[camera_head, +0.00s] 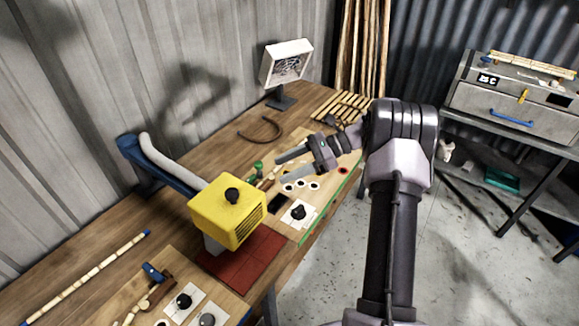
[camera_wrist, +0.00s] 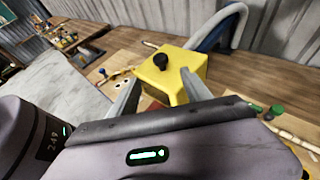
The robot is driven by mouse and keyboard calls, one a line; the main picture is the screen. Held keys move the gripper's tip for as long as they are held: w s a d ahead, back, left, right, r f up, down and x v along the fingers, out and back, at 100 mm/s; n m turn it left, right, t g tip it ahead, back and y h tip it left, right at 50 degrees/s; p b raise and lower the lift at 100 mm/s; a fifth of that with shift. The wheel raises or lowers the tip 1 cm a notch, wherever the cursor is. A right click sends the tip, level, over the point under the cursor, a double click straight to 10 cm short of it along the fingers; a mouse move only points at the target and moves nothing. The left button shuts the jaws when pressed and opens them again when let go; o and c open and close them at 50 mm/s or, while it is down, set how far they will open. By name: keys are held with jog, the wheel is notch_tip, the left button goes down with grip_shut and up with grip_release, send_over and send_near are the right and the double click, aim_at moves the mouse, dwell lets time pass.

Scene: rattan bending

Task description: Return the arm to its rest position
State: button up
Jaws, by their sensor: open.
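My gripper (camera_head: 291,164) is open and empty, held above the workbench (camera_head: 205,165) in the head view. Its two grey fingers point left, toward the yellow box-shaped machine (camera_head: 222,206) with a black knob on top. In the wrist view my gripper (camera_wrist: 158,97) shows two fingers spread apart, with the yellow machine (camera_wrist: 165,75) beyond and between them. The fingers look apart from the machine. My arm rises at the right of the bench and bends at the elbow toward it.
A segmented rattan pole (camera_head: 90,275) lies at the bench's left. A white-framed stand (camera_head: 286,65) and a bent rattan piece (camera_head: 262,130) sit farther back. A metal case (camera_head: 515,110) stands on a right-hand table. The floor between is open.

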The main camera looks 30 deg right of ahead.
jog(key=s+a+f+n+g+h+b, duration=0.2)
jog(key=s+a+n+h+b, duration=0.6)
jog(key=s+a+b, duration=0.6)
jog(key=s+a+f+n+t+h+b, duration=0.1)
jog(key=s+a+f+n+t+b, duration=0.1)
jog(key=s+f+n+b, duration=0.2)
jog(key=s+a+f+n+t+h+b, duration=0.1)
jog(key=s+a+f+n+b, duration=0.2)
jog(key=s, duration=0.6)
jog(key=f+n+b, duration=0.2)
jog(key=b, duration=0.1)
jog(key=shift+s+t+h, duration=0.15)
jog(key=shift+t+h, duration=0.25)
